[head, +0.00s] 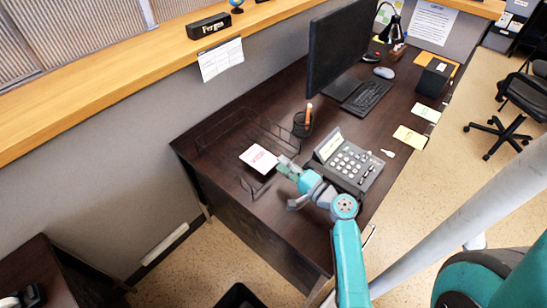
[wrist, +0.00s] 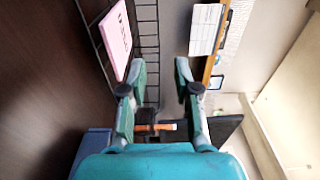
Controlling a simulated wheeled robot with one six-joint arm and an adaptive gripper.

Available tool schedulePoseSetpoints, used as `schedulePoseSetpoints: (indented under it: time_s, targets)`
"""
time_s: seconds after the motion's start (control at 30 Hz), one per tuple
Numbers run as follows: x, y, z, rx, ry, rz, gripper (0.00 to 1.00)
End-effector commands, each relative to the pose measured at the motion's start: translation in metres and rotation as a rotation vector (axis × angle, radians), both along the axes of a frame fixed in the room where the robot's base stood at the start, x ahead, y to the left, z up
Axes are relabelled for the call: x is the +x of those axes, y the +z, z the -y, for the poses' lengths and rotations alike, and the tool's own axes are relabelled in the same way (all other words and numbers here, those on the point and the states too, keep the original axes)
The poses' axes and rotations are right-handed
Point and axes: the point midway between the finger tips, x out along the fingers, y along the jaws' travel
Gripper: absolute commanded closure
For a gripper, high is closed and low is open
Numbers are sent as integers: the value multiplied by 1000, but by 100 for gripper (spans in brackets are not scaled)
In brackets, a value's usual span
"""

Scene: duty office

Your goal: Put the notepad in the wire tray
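The notepad (head: 258,159) is a small pale pink pad with dark print. It lies within the outline of the black wire tray (head: 205,134), towards the side near my arm. In the wrist view the notepad (wrist: 117,40) is left of my fingers, beside the tray's wire grid (wrist: 148,28). I cannot tell whether it lies fully flat on the tray floor. My gripper (head: 284,164) is just right of the notepad in the head view. In the wrist view my gripper (wrist: 160,72) is open with nothing between the fingers; its left fingertip is close to the notepad's edge.
A desk phone (head: 347,160) stands close right of my gripper. A pen cup (head: 302,124) stands behind it. A monitor (head: 343,45), keyboard (head: 367,97) and mouse (head: 384,72) are farther back. A partition with a wooden ledge (head: 150,62) runs along the left.

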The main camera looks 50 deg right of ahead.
Motion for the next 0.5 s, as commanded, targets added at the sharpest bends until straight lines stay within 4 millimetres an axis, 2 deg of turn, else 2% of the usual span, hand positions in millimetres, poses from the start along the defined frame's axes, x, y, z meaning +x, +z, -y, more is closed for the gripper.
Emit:
schedulePoseSetpoints:
  time_s: [0.03,0.2,0.5]
  targets:
    - [-11,-1,0,0,-4,-1,69]
    - [-36,0,0,1,-2,-1,69]
    - [-51,0,-1,-1,0,0,69]
